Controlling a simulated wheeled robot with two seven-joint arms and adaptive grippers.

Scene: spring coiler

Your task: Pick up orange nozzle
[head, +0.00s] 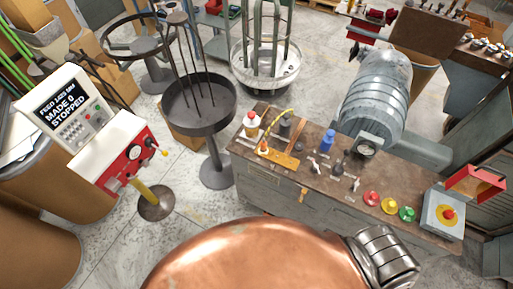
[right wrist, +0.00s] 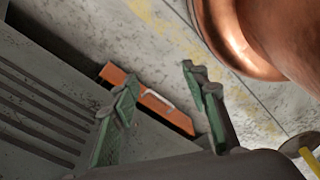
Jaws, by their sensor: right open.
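A small orange nozzle (head: 264,149) sits near the left end of the workbench (head: 315,165) in the head view. A thin yellow hose curves from it toward the back. It lies by a flat orange-yellow strip (head: 279,157), behind the bench's front edge. My right gripper (right wrist: 158,76) shows in the right wrist view with two green-padded fingers apart and nothing between the pads. Past the fingers is an orange-brown bar with a pale handle (right wrist: 150,103), beside the grey slotted bench side. I cannot make out the nozzle in the wrist view. My left gripper is out of view.
A bottle with a red cap (head: 251,125) stands just behind the nozzle. A blue bottle (head: 327,140) and red, yellow and green knobs (head: 389,205) are to the right. A round tray stand (head: 208,110) is left of the bench, with a control panel (head: 100,125) farther left.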

